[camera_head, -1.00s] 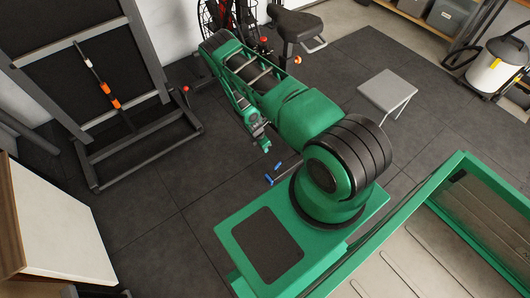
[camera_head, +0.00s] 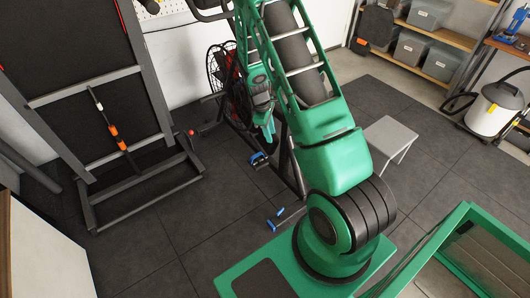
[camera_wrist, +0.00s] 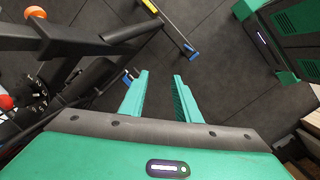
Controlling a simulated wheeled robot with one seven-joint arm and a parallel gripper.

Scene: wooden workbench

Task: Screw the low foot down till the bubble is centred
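My gripper (camera_wrist: 159,80) is open and empty, with two green fingers apart above the dark floor in the wrist view. In the head view my gripper (camera_head: 268,133) hangs in front of a dark exercise bike (camera_head: 289,165). The bike's black frame (camera_wrist: 75,42) fills the left of the wrist view, beside the left finger. A small blue and dark part (camera_head: 259,160) sits low near the bike, below the gripper. I cannot tell whether it is a foot. No bubble can be made out in either view.
A blue-ended bar (camera_head: 285,217) lies on the floor; the wrist view shows a yellow and blue bar (camera_wrist: 172,29). A grey stool (camera_head: 392,137) stands right, a dark folded frame (camera_head: 100,85) left. A vacuum (camera_head: 497,108) stands far right.

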